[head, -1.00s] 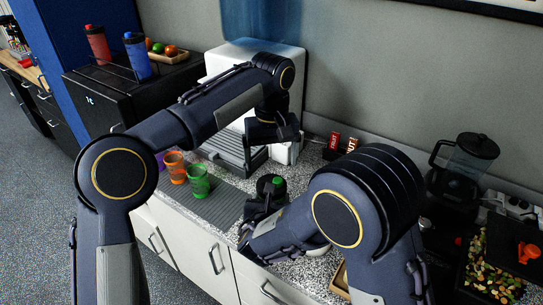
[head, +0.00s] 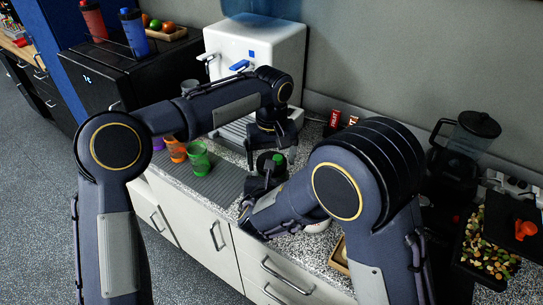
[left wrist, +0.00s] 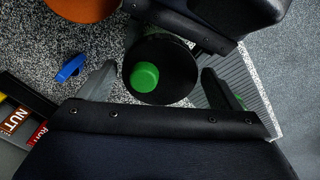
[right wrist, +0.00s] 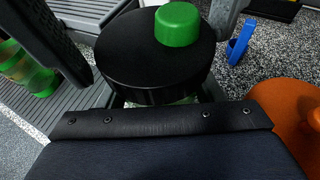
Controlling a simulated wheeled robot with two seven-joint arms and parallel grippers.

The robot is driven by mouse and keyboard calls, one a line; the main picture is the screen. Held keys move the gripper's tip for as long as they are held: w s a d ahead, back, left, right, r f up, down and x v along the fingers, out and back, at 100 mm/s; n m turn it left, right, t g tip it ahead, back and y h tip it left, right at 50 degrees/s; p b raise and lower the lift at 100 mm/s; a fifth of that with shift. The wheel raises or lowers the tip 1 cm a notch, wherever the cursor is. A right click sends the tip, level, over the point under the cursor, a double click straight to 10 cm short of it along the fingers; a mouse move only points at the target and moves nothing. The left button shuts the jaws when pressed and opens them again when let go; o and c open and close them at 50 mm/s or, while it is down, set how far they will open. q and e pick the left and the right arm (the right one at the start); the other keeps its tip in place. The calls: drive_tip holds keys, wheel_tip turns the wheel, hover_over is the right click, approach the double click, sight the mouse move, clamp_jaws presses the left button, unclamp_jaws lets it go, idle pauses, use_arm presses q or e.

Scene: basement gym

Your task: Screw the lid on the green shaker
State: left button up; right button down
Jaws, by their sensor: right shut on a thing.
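The shaker stands on the counter, topped by a black lid (head: 265,162) with a green cap (head: 279,160). The lid and cap show from above in the left wrist view (left wrist: 145,77). In the right wrist view the lid (right wrist: 150,60) sits over a translucent green body (right wrist: 165,101), mostly hidden. My right gripper (right wrist: 162,95) is shut on the shaker's body below the lid. My left gripper (left wrist: 158,85) is open above the shaker, its fingers on either side of the lid. I cannot tell whether they touch it.
A green cup (head: 199,160) and an orange cup (head: 176,149) stand left on a ribbed mat (head: 222,184). A white water dispenser (head: 225,45) is behind. Close by are a blue item (right wrist: 240,42), an orange item (right wrist: 285,125) and snack boxes (left wrist: 18,122). A blender (head: 470,135) stands right.

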use_arm(q)
drive_tip(key=c, duration=0.9)
drive_tip(key=m, duration=1)
drive_tip(key=o, duration=1.1)
drive_tip(key=shift+r, duration=2.25)
drive_tip(key=shift+c, duration=0.4)
